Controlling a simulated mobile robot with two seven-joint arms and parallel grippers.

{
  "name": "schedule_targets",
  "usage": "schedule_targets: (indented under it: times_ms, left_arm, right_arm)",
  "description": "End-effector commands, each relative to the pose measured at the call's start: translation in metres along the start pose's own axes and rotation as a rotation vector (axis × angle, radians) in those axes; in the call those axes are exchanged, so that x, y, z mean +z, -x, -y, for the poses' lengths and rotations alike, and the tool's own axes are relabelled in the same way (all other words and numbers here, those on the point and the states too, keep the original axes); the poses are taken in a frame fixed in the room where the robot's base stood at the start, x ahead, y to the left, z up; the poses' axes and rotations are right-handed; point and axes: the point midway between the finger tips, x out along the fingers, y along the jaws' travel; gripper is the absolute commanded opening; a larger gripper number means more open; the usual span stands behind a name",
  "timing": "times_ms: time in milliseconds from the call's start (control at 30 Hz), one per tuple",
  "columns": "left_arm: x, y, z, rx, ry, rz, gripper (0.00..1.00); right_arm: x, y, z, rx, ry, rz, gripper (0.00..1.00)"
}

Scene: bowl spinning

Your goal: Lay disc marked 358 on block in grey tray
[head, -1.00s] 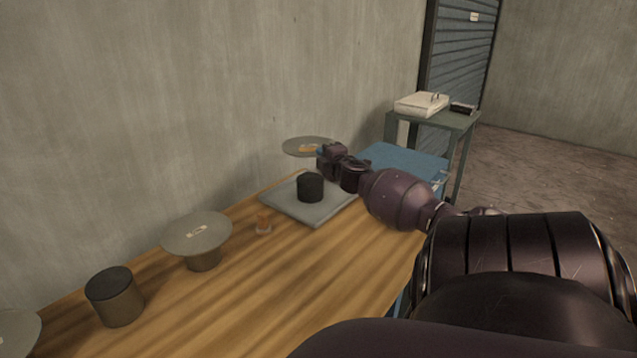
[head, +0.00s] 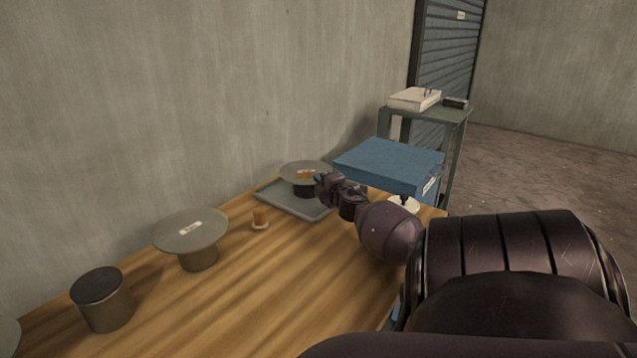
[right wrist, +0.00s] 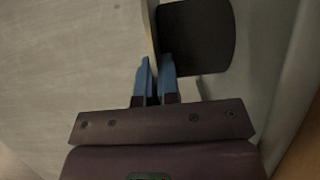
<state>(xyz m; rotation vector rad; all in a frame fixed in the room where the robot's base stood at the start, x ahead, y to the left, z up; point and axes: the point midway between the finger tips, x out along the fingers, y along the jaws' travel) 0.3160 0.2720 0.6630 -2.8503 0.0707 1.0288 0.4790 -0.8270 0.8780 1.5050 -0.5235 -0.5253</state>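A grey disc with an orange label (head: 305,166) lies level over the black block (head: 302,190) in the grey tray (head: 312,212). The label is too small to read. My right gripper (head: 324,182) is at the disc's right edge. In the right wrist view, its blue fingers (right wrist: 156,78) stand on either side of the disc's rim, and the disc's face (right wrist: 70,70) fills the left side. The dark block (right wrist: 200,38) shows right against the disc's underside, seemingly touching it. My left gripper is out of view.
Another disc with a pale label (head: 187,238) rests on a round block at the left. A bare dark-topped block (head: 103,300) stands nearer. A small orange item (head: 260,217) stands near the tray. The table's front is clear.

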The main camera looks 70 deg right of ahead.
Motion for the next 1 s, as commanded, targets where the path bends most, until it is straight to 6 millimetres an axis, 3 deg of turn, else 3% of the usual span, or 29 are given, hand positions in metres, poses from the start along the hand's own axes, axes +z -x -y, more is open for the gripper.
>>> schedule_targets:
  times_ms: [267,467,833,1000]
  left_arm:
    - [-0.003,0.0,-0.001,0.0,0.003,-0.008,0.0]
    - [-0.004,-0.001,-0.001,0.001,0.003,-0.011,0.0]
    - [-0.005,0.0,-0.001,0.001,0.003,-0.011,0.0]
    - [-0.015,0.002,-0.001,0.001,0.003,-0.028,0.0]
  right_arm:
    - [0.0,0.0,0.003,0.001,-0.001,0.001,0.0]
    - [0.0,0.0,0.002,0.001,-0.002,0.001,0.28]
    - [0.0,0.001,-0.004,0.003,-0.004,0.0,0.28]
    - [0.001,0.026,-0.004,0.003,-0.007,0.002,0.28]
